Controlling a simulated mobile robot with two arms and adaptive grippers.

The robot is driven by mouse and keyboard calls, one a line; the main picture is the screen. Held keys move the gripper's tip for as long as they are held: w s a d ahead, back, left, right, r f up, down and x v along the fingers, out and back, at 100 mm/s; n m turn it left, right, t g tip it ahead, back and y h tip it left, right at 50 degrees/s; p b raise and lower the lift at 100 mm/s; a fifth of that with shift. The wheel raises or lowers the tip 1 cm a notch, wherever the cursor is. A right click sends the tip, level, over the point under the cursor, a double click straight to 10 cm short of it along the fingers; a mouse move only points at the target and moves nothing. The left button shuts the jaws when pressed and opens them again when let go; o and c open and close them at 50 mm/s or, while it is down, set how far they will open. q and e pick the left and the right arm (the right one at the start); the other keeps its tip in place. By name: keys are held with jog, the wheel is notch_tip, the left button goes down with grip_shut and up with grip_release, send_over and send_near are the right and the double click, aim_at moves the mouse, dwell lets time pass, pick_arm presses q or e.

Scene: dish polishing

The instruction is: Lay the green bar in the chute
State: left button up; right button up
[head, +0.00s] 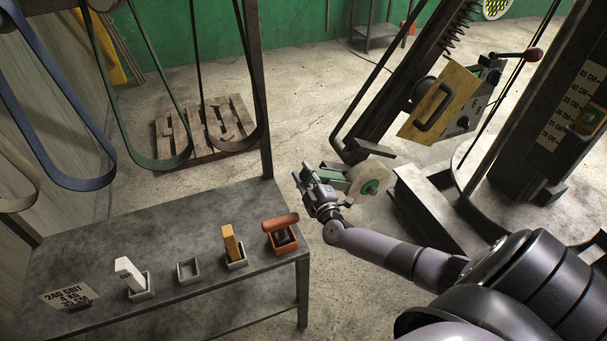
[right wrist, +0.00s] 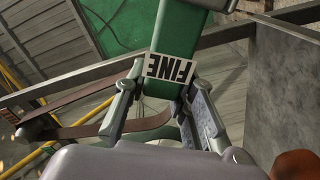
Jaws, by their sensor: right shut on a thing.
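The green bar (right wrist: 184,25) has a white label reading FINE and sits between the fingers of my right gripper (right wrist: 166,100) in the right wrist view. The gripper is shut on it. In the head view my right gripper (head: 311,179) is raised beyond the far right corner of the bench, just left of the pale polishing wheel (head: 370,179) with its green hub. The bar (head: 329,173) shows there only as a small green patch, partly hidden by the gripper. I cannot clearly pick out the chute. My left gripper is not in view.
The steel bench (head: 195,215) carries a white bar (head: 128,272), an empty tray (head: 188,271), a yellow bar (head: 231,243) and a red-brown bar (head: 281,225) in trays. Belts hang at left. A machine arm with a yellow panel (head: 440,103) stands at right. A pallet (head: 205,128) lies behind.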

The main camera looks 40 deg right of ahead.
jog(key=o, duration=1.1)
jog(key=v, duration=1.2)
